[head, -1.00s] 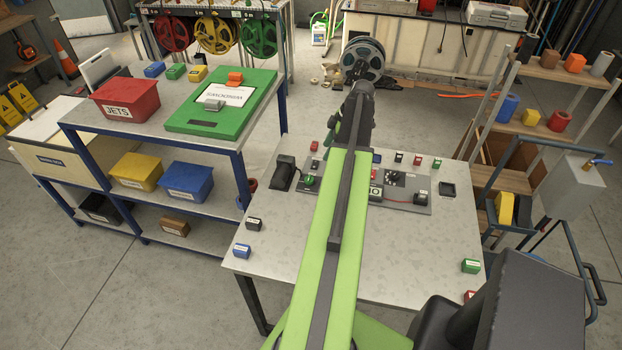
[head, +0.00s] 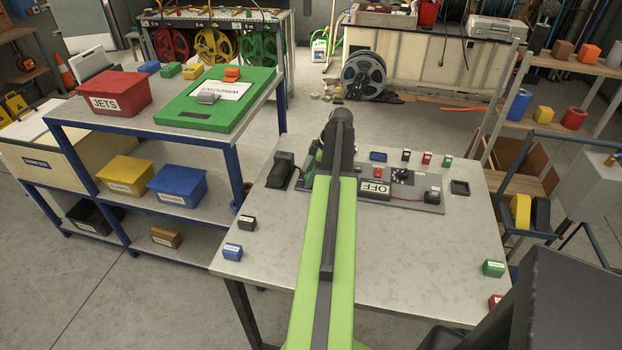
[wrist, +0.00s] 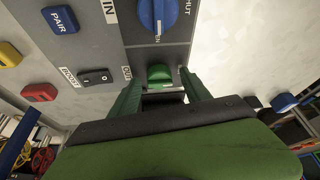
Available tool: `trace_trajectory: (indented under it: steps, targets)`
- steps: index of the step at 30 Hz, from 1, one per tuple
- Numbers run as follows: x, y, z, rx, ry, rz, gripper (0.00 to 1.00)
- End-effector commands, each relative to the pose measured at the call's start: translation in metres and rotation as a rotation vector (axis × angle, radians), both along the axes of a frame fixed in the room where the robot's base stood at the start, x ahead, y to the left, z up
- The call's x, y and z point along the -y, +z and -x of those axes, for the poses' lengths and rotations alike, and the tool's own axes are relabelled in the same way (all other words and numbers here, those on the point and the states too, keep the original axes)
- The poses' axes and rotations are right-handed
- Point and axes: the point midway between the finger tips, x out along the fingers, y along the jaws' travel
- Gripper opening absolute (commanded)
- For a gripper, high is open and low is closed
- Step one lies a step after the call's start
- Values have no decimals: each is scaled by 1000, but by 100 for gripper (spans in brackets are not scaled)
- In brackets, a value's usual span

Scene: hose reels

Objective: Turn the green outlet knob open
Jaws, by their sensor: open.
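The green outlet knob (wrist: 159,74) shows in the wrist view at the edge of the grey panel (wrist: 105,45), beside an "OUT" label. My gripper (wrist: 161,78) is open, with one green finger on each side of the knob. I cannot tell whether the fingers touch it. A larger blue knob (wrist: 157,12) marked "IN" and "SHUT" lies beyond it on the panel. In the head view the panel (head: 425,207) lies on the table, and my arm hides the green knob and the fingertips.
A black-and-white switch (wrist: 96,77) and a blue "PAIR" button (wrist: 60,19) show in the wrist view. In the head view, an "OFF" sign (head: 375,188) and a black block (head: 280,170) are near my arm. The table's front (head: 410,260) is mostly clear.

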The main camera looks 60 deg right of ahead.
Motion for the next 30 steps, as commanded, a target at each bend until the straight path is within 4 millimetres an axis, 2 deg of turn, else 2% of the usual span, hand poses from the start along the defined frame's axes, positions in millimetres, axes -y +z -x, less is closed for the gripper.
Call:
trace_trajectory:
  steps: [2, 15, 23, 30]
  targets:
    - [0, 1, 0, 0, 0, 0, 56]
    - [0, 1, 1, 0, -1, 0, 0]
    - [0, 1, 1, 0, -19, 0, 0]
    - [-2, 1, 2, 0, -125, 0, 0]
